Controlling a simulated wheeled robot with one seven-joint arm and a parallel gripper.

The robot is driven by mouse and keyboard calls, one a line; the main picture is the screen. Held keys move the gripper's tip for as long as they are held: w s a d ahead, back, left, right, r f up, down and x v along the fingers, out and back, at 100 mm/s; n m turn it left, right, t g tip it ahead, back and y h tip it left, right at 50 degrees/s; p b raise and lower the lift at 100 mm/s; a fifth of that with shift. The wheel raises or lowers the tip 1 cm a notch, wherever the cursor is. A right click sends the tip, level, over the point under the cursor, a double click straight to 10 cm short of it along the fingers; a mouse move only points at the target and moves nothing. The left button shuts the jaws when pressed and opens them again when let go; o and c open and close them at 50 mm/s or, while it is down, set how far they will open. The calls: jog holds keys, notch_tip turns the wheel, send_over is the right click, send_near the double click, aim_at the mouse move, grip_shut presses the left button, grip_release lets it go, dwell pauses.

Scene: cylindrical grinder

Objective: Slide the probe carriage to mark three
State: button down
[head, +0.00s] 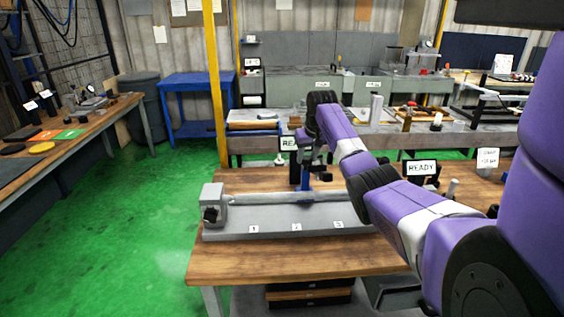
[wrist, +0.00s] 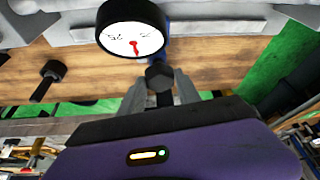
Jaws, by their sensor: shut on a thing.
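The grey grinder bed (head: 240,222) lies on the wooden bench, with white number labels along its front. They are mark one (head: 253,229), mark two (head: 296,226) and mark three (head: 338,224). The probe carriage shows as a blue post (head: 306,182) behind the bed's front face, a little right of mark two in the picture. My gripper (head: 304,158) reaches down to it. In the wrist view my gripper's fingers (wrist: 160,92) are shut on a black knob (wrist: 159,75). A round white dial with a red needle (wrist: 133,40) sits beside the knob. The carriage base is mostly hidden.
A grey end block with a black knob (head: 213,206) stands at the bed's left end. My arm covers the bed's right end. Green floor is clear at left.

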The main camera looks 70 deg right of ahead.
jog(key=s+d, duration=0.4)
jog(key=s, duration=0.5)
jog(key=shift+s+p, duration=0.25)
jog(key=shift+p, duration=0.15)
jog(key=shift+r, duration=0.1)
jog(key=c, duration=0.9)
grip_release()
jog(key=shift+o, duration=0.2)
jog(key=b+v, duration=0.1)
jog(key=v, duration=0.6)
jog(key=shift+a+r, duration=0.2)
jog(key=shift+r, duration=0.1)
jog(key=shift+s, duration=0.1)
